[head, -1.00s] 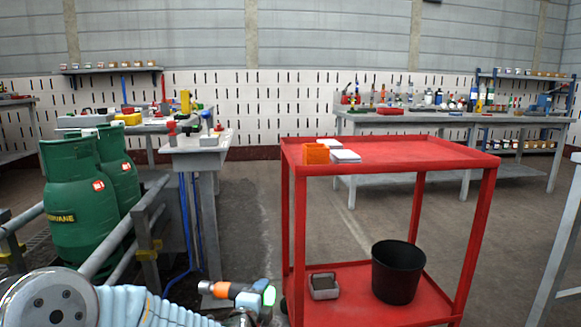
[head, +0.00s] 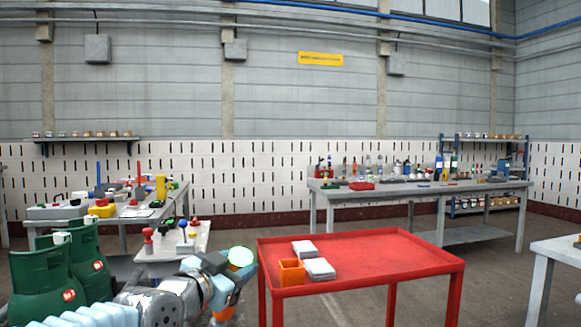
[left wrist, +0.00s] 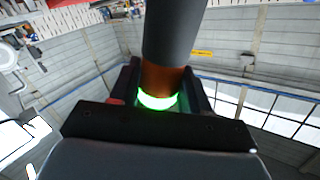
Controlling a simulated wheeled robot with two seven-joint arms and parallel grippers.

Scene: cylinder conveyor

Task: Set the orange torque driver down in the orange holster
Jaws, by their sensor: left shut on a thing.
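My left gripper (head: 234,281) is in the head view, left of the red cart, shut on the orange torque driver (head: 225,312). The driver is close to upright, slightly tilted, with an orange part below the fingers and a green-ringed end above; the fingers hide its middle. In the left wrist view the driver (left wrist: 165,78) shows a dark cylinder, an orange band and a glowing green ring between the fingers (left wrist: 160,95). The orange holster (head: 291,274) is a small open box near the cart's front left corner, right of the gripper and apart from it. My right gripper is not in view.
The red cart (head: 390,267) has a raised rim. Two white-grey boxes (head: 319,268) (head: 304,248) sit beside and behind the holster; the rest of its top is clear. Green gas bottles (head: 85,262) and a small grey table (head: 165,243) stand left.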

